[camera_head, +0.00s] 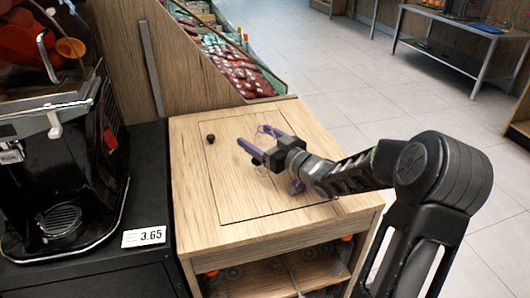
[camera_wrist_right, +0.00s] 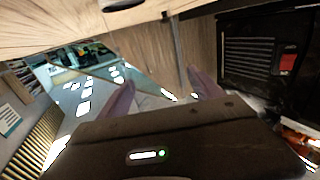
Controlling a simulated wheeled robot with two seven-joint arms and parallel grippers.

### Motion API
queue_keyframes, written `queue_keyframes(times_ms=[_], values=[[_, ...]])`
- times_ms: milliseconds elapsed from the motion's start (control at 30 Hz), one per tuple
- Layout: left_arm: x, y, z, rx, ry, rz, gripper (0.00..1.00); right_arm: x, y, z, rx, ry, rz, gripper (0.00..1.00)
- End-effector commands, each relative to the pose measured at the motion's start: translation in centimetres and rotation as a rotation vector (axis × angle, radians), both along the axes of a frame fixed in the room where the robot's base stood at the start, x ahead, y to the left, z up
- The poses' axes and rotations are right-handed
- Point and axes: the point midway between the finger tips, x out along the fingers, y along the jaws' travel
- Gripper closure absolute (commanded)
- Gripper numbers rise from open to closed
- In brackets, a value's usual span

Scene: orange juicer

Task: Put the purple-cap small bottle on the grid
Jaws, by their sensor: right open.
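I cannot make out a purple-cap small bottle in either view. A round ribbed drip grid (camera_head: 60,219) lies at the foot of the black juicer on the left; I cannot tell if this is the task's grid. My right gripper (camera_head: 251,137) is over the wooden cabinet top, pointing left and away, with purple-grey fingers. In the right wrist view its two fingers (camera_wrist_right: 162,80) stand apart with nothing visible between them. A small purple patch shows under the wrist in the head view; I cannot tell what it is. My left gripper is not in view.
The wooden cabinet top (camera_head: 225,195) is mostly bare, with a black knob (camera_head: 211,139) on its inset panel. Packaged goods (camera_head: 235,62) lie behind a wooden partition.

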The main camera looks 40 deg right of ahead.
Motion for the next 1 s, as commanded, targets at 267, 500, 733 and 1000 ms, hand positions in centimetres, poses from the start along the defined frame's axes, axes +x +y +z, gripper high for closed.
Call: queue_keyframes(times_ms=[267,500,733,1000], values=[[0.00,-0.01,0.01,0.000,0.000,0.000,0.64,0.13,0.05,0.02,0.000,0.000,0.000,0.24],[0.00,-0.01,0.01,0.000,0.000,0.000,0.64,0.11,0.05,0.01,-0.001,0.000,0.000,0.24],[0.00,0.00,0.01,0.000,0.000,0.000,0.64,0.11,0.05,0.01,-0.001,0.001,0.001,0.36],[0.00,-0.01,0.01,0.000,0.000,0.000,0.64,0.11,0.05,0.01,-0.001,0.001,0.001,0.58]])
